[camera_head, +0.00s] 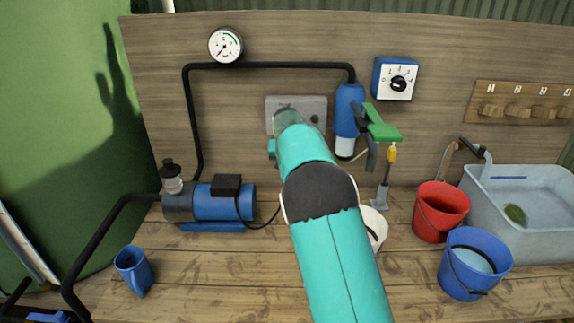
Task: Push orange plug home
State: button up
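I see no clearly orange plug; one may be hidden behind my teal arm. A grey wall socket panel (312,104) is fixed to the wooden back board, and the far end of my arm covers its lower left part. A dark round spot shows on the panel's right side. A black cable (262,226) runs from the blue pump (226,203) and disappears behind my arm. I cannot make out my gripper's fingers, so their distance from the socket and what they hold are hidden.
A blue filter (349,103), a green lever-like part (381,126) and a small yellow-tipped upright piece (391,154) stand right of the panel. A red bucket (440,212), blue bucket (462,281) and grey tub (545,245) crowd the right.

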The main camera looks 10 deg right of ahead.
jog(key=shift+w+d, duration=0.1)
jog(key=shift+w, duration=0.35)
dwell(0.3)
dwell(0.3)
jog(key=o, duration=1.1)
jog(key=v, duration=1.4)
jog(key=shift+w, duration=0.1)
